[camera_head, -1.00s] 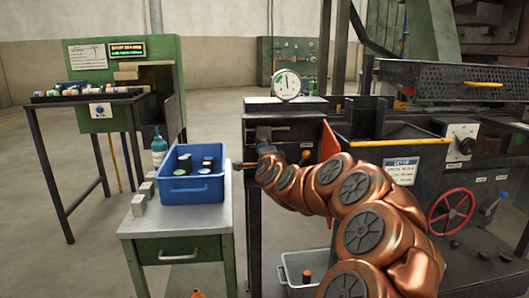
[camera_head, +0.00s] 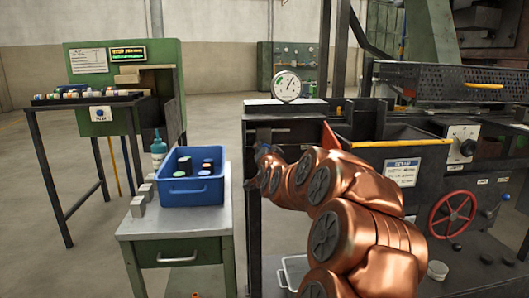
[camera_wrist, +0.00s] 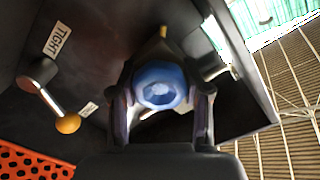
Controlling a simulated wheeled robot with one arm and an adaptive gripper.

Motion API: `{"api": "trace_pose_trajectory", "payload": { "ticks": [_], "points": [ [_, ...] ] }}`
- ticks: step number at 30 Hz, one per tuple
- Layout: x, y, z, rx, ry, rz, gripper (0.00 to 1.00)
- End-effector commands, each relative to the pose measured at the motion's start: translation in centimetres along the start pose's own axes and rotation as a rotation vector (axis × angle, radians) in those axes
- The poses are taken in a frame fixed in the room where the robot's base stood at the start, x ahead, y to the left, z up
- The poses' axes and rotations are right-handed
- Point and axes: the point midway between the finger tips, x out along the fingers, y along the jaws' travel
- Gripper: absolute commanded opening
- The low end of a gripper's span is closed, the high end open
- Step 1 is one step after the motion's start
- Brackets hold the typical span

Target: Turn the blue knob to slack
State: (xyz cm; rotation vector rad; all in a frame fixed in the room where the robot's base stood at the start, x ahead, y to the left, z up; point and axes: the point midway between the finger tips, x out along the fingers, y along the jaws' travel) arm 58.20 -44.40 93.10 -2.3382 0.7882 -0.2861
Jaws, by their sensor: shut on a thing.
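The blue knob (camera_wrist: 160,85) sits in the middle of the wrist view on a dark panel. My gripper (camera_wrist: 162,98) is shut on it, one finger on each side. In the head view my gripper (camera_head: 258,170) is at the front of the dark cabinet, mostly hidden by my copper-coloured arm. Only a bit of blue shows there. A label reading "TIGHT" (camera_wrist: 57,40) is at the upper left of the panel. A second, smaller label (camera_wrist: 88,109) is too small to read.
A lever with an orange ball (camera_wrist: 67,123) is left of the knob. A dial gauge (camera_head: 287,86) stands on the cabinet. A blue bin (camera_head: 177,192) is on the side table at left. A red handwheel (camera_head: 452,214) and black knob (camera_head: 467,147) are at right.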

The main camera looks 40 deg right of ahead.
Motion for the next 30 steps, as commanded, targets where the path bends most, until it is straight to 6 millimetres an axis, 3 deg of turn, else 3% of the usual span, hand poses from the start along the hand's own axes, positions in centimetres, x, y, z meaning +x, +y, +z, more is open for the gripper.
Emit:
{"api": "trace_pose_trajectory", "payload": {
  "ticks": [18,19,26,30],
  "points": [
    [0.0,0.06,0.08,-0.039,-0.002,0.001,0.13],
    [0.0,0.06,0.08,-0.039,-0.002,0.001,0.51],
    [0.0,0.01,0.05,-0.038,-0.001,0.0,0.74],
    [0.0,-0.01,0.04,-0.038,-0.001,0.0,0.74]
  ]
}}
